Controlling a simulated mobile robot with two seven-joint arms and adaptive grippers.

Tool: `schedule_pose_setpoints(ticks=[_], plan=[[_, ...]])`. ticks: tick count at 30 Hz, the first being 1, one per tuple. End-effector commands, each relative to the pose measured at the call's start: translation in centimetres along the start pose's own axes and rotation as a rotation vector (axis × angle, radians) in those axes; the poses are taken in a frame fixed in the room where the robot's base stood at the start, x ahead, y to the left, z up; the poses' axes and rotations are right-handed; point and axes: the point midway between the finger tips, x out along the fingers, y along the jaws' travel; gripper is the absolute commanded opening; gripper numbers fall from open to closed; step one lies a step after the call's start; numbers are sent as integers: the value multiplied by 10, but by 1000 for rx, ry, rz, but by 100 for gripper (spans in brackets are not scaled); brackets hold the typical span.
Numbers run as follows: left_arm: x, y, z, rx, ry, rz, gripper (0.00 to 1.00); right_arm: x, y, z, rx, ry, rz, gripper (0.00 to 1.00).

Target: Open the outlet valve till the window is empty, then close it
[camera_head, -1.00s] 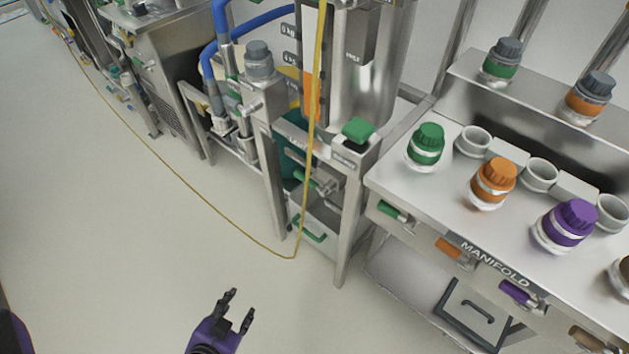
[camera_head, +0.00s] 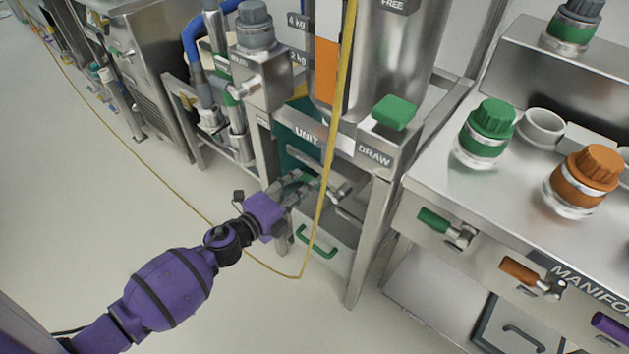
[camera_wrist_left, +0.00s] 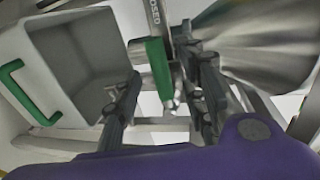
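My left gripper (camera_head: 303,188) reaches in under the unit with the UNIT and DRAW labels. In the left wrist view, my gripper (camera_wrist_left: 163,108) is open, with a finger on each side of a green valve handle (camera_wrist_left: 157,68). I cannot tell if either finger touches it. A label reading CLOSED (camera_wrist_left: 154,12) shows beside the handle. In the head view the handle is mostly hidden by the gripper. An orange strip (camera_head: 326,68) shows on the vessel's front beside the 2 kg mark; a yellow cord partly crosses in front. My right gripper is not in view.
A grey bin (camera_wrist_left: 75,55) with a green handle stands below the valve. The yellow cord (camera_head: 325,190) hangs in front of the unit. A manifold bench (camera_head: 455,195) with coloured caps and valve handles stands at right. Open floor (camera_head: 90,220) lies at left.

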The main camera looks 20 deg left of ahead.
Motion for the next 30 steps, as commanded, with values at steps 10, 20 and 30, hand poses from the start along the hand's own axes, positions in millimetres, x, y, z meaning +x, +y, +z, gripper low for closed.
schedule_pose_setpoints(ticks=[10, 20, 30], plan=[[47, 1, 1, -2, -1, 1, 38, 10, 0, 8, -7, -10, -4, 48], [52, 0, 1, -3, -2, 1, 38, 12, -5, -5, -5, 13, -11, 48], [52, 0, 1, -3, -2, 0, 0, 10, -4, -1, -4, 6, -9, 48]])
